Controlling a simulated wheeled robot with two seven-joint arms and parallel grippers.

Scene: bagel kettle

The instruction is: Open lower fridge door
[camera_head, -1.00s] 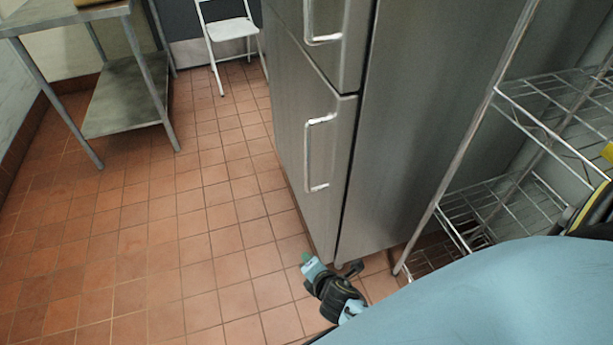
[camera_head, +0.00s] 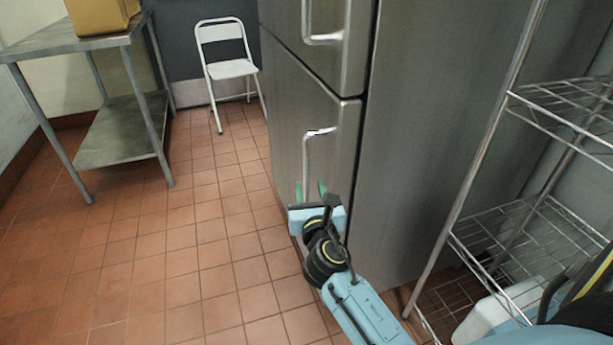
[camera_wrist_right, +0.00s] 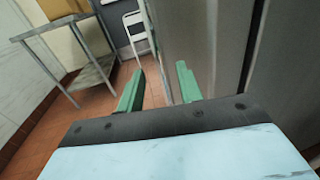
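The fridge is a tall stainless steel unit with an upper door and a lower fridge door (camera_head: 284,130). The lower door is shut and carries a vertical bar handle (camera_head: 306,160). My right gripper (camera_head: 310,190) is open at the lower end of this handle, with its green fingers pointing up, one on each side of the bar in the head view. I cannot tell whether they touch it. In the right wrist view the two green fingers (camera_wrist_right: 158,88) are apart, with the steel door close to the right finger. My left gripper is not in view.
A wire shelf rack (camera_head: 520,215) stands right of the fridge, close to my right arm. A steel table (camera_head: 110,45) with a yellow-brown box (camera_head: 100,17) is at the left. A white folding chair (camera_head: 230,68) stands at the back. The tiled floor between is clear.

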